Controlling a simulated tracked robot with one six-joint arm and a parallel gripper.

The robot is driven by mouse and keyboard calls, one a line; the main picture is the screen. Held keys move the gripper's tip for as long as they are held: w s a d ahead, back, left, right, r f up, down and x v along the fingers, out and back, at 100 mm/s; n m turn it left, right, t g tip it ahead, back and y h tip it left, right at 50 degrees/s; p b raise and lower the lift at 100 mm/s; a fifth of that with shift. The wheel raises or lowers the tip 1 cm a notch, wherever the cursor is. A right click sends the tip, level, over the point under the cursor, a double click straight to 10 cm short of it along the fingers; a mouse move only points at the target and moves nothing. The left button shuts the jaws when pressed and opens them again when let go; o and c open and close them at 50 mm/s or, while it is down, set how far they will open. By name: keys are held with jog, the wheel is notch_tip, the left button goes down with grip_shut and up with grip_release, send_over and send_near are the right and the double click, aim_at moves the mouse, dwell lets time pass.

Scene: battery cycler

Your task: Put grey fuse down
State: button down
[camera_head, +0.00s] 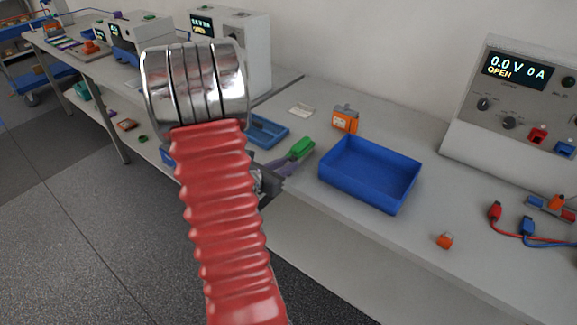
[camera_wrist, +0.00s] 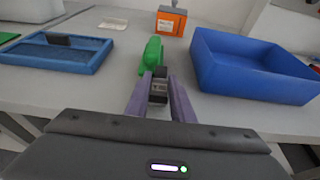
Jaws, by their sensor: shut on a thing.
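My gripper (camera_wrist: 158,88) is shut on the grey fuse (camera_wrist: 159,86), a small block with dark ends and a pale label, held between the purple fingers. In the head view my gripper (camera_head: 287,165) is partly behind my red arm, and I cannot make out the fuse there. A green object (camera_wrist: 152,54) is just beyond the fingertips; it also shows in the head view (camera_head: 301,148). I cannot tell whether it touches the fuse. The gripper is over the front part of the bench, and its exact height is unclear.
A deep blue bin (camera_head: 369,190) is right of the gripper. A shallow blue tray (camera_wrist: 92,63) with a dark piece (camera_wrist: 59,40) is at left. An orange device (camera_wrist: 171,20) stands behind. A power supply (camera_head: 515,105), leads and a small orange piece (camera_head: 445,240) are farther right.

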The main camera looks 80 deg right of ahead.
jog(key=shift+r, duration=0.2)
notch_tip(320, 180, up, 10)
jog(key=shift+f, duration=0.15)
dwell(0.4)
dwell(0.5)
jog(key=w+a+f+n+t, duration=0.1)
jog(key=w+a+n+t, duration=0.25)
jog(key=w+a, duration=0.55)
jog(key=w+a+f+n+t, duration=0.1)
jog(key=w+a+n+t, duration=0.3)
jog(key=w, duration=0.9)
jog(key=w+a+n+t, duration=0.3)
jog(key=w+a+t, duration=0.3)
jog(key=w, duration=0.6)
jog(key=w+a+f+n+t+y, duration=0.1)
jog(key=w+a+n+t+y, duration=0.1)
jog(key=a, duration=1)
jog(key=w+a+f+n+t+y, duration=0.1)
jog(key=w+a+n+t+y, duration=0.1)
jog(key=a, duration=0.9)
jog(key=w+a+f+n+t+y, duration=0.1)
jog(key=w+a+n+t+y, duration=0.1)
jog(key=w+a+n+y, duration=0.2)
jog(key=w+a+y, duration=0.1)
jog(key=w+a, duration=0.2)
jog(key=a, duration=0.5)
jog(key=shift+a+f+n, duration=0.25)
jog(key=shift+a+n, duration=0.1)
